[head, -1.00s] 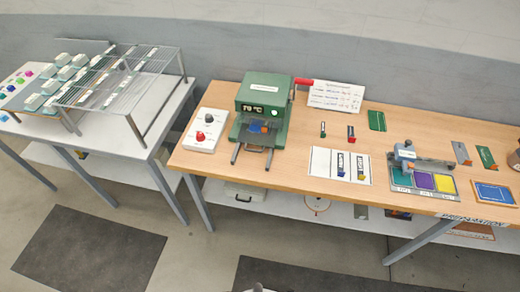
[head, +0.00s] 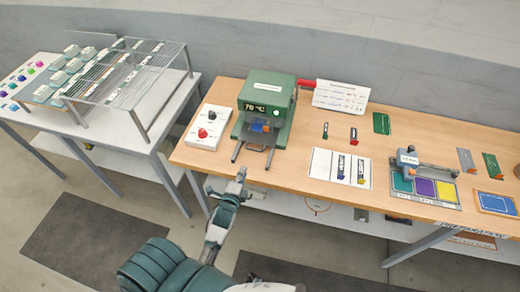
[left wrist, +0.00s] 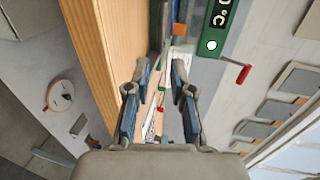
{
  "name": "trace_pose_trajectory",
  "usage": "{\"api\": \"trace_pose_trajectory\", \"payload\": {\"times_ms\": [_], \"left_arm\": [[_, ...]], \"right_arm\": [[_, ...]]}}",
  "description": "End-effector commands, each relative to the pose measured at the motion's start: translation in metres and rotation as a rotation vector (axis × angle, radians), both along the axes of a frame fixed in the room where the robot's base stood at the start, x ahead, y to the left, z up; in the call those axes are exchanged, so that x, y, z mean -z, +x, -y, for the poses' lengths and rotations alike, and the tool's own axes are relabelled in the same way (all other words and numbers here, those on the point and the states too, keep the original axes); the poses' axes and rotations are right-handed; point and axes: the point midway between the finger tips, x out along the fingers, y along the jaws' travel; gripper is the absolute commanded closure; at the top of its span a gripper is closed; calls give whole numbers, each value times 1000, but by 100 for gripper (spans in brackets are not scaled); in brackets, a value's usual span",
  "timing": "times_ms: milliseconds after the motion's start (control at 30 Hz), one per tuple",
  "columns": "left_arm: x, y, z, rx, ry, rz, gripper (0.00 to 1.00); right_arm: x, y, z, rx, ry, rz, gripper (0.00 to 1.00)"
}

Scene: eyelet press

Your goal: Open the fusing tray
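The green fusing press (head: 266,100) stands on the wooden table and its display reads 70 °C. The fusing tray (head: 255,138) is low at its front, between two metal rails, with a blue and orange piece on it. My left gripper (head: 240,172) is in front of the table edge, below and apart from the tray. In the left wrist view my left gripper (left wrist: 160,70) has its fingers spread with nothing between them. The press (left wrist: 213,30) shows there at the top, cut off. My right gripper is not in view.
A control box (head: 209,126) with a red knob stands left of the press. A white card (head: 340,167) with small pieces lies to the right, and a stamping tool (head: 406,162) with coloured pads beyond it. A rack table (head: 150,150) stands at left.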

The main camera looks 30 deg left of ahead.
Motion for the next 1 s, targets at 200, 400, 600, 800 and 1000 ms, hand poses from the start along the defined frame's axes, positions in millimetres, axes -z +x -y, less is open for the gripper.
{"api": "trace_pose_trajectory", "payload": {"times_ms": [200, 400, 600, 800, 1000], "left_arm": [[9, 50, -9, 0, -1, 2, 77], [18, 95, -18, 0, -1, 2, 77], [27, 129, -28, 0, -3, 2, 77], [31, 143, -32, 0, -3, 1, 77], [31, 145, -32, 1, -2, 1, 77]], "right_arm": [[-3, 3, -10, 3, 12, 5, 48], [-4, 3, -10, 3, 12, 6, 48], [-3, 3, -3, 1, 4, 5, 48], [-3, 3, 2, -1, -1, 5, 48], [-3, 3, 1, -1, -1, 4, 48]]}}
